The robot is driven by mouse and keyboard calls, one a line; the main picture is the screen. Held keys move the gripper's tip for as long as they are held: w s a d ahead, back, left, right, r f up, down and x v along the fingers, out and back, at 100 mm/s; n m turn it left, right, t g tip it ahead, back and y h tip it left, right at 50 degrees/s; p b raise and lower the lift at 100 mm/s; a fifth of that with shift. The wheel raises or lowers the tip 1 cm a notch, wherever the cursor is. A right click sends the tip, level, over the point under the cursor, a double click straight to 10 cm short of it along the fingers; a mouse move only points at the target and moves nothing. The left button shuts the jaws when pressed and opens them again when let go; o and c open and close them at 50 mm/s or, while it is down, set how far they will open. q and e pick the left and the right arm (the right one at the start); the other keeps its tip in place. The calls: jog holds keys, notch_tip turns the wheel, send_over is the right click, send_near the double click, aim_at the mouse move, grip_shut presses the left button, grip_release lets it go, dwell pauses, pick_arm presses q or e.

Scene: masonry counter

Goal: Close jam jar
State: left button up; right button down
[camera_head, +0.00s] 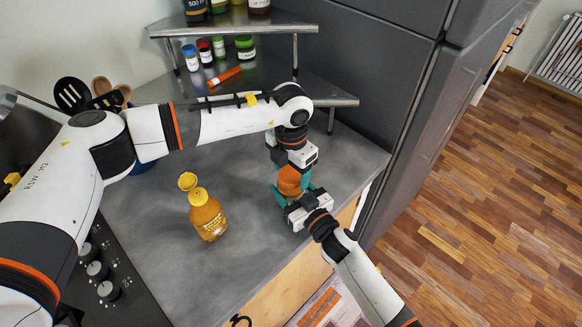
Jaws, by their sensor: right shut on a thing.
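The jam jar (289,183), an orange, rounded shape, is at the right part of the grey counter, mostly covered by my two grippers. My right gripper (291,194) comes from the front right and is shut on the jar, with teal fingers beside it. My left gripper (290,170) points down from above, right over the jar's top. Whether its fingers touch anything is hidden. I cannot make out the lid separately.
A yellow bottle (207,216) stands on the counter (160,250) left of the grippers, with a round yellow cap (187,181) at its top. A corner shelf (335,98) with small jars is behind. Stove knobs (97,270) are at left, a dark fridge (385,60) at right.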

pick_arm(q)
jog(key=c, duration=0.8)
jog(key=shift+m, duration=0.9)
jog(key=shift+c, duration=0.2)
jog(key=o, duration=1.1)
jog(key=shift+o, duration=0.2)
notch_tip(320, 180, up, 12)
pick_arm(e)
jog(key=shift+c, duration=1.4)
grip_release()
